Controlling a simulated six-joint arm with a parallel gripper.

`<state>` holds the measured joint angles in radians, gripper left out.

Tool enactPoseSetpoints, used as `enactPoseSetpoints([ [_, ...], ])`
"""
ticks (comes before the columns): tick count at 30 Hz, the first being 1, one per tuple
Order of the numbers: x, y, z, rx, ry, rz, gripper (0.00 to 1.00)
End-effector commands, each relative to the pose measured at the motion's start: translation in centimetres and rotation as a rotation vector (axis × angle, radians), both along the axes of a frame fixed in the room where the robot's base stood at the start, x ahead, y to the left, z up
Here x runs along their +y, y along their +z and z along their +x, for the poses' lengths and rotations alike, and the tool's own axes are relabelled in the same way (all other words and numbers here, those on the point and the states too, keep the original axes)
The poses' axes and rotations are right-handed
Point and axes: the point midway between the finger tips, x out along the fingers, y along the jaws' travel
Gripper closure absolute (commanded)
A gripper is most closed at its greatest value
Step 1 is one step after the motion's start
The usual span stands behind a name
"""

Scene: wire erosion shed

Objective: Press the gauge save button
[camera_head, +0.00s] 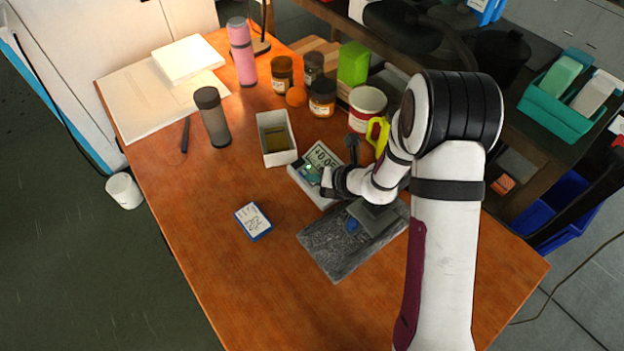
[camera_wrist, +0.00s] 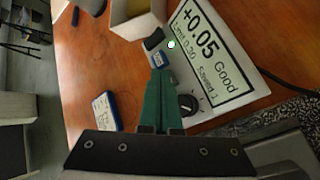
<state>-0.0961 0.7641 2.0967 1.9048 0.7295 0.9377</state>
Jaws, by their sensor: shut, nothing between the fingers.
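The gauge is a white box with a lit display (camera_head: 321,159), and it also shows in the wrist view (camera_wrist: 215,50). The display reads "+0.05 Good", "Limit 0.30" and "Saved 1". In the head view my wrist hides part of the gauge.
A dark grey stone plate (camera_head: 330,247) with a stand lies in front of the gauge. A white open box (camera_head: 276,150) stands behind it, and a blue-white labelled box (camera_head: 253,222) lies to the left. Jars, a mug (camera_head: 366,108) and bottles stand farther back. The table's left front is clear.

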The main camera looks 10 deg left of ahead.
Motion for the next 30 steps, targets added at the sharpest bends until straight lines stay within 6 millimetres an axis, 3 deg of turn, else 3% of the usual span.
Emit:
enactPoseSetpoints([
  [11, 0.0, 0.0, 0.0, 0.001, 0.001, 0.000, 1.00],
  [30, 0.0, 1.9, 0.0, -0.001, 0.001, 0.000, 1.00],
])
